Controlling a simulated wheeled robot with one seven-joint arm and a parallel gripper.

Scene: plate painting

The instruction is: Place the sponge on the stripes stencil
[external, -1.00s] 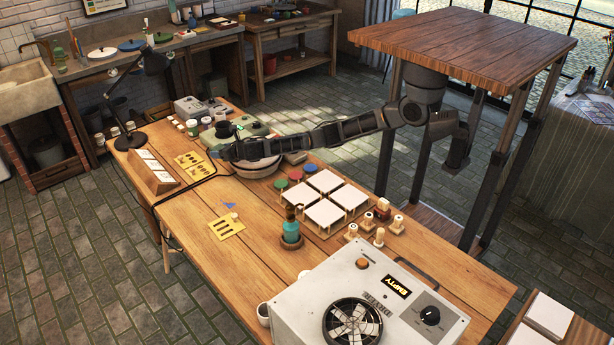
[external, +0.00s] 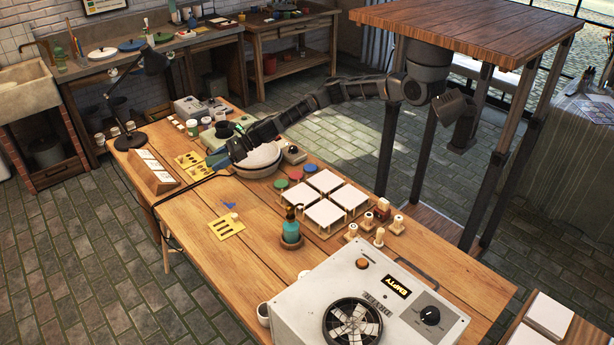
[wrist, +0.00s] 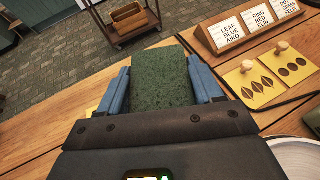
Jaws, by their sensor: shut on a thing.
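In the wrist view my gripper (wrist: 162,92) is shut on a dark green sponge (wrist: 165,75), held between its blue fingers. In the external view my gripper (external: 219,162) is small, over the table at the left side of the white round wheel (external: 257,162); the sponge is hard to make out there. In the wrist view a sliver of yellow shows beside the left finger.
A black cable (external: 180,192) crosses the table's left side.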

